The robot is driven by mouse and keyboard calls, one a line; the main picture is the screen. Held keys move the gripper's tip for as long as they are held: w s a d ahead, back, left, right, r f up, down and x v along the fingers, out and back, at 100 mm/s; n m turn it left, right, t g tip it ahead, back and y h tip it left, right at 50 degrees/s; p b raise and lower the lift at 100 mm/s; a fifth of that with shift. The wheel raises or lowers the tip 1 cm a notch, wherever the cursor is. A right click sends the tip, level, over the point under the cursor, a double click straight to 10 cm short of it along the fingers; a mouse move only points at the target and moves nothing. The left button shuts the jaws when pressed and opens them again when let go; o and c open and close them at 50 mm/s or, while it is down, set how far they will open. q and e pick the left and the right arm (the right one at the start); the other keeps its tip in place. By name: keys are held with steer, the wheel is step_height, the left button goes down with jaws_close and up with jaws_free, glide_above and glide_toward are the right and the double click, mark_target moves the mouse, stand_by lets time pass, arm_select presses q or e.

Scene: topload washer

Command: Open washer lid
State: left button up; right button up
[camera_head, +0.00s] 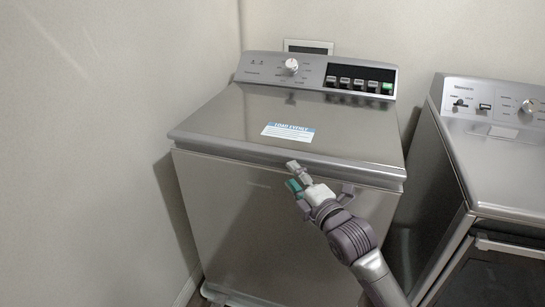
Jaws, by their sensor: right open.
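The silver top-load washer (255,205) stands in the middle of the head view. Its flat lid (230,115) is closed and carries a white and blue label. My right gripper (293,176) is open and empty, in front of the washer just below the lid's front edge, right of the middle. Its arm comes in from the lower right. Whether the fingertips touch the lid edge cannot be told. My left gripper is not in view.
The washer's control panel (318,75) with a white knob and several buttons rises behind the lid. A second silver appliance (505,165) stands close on the right, with a narrow gap between. A plain wall (80,150) is on the left.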

mark_target(276, 157)
steer(key=x, duration=1)
steer(key=shift+d+f, duration=0.1)
jaws_close()
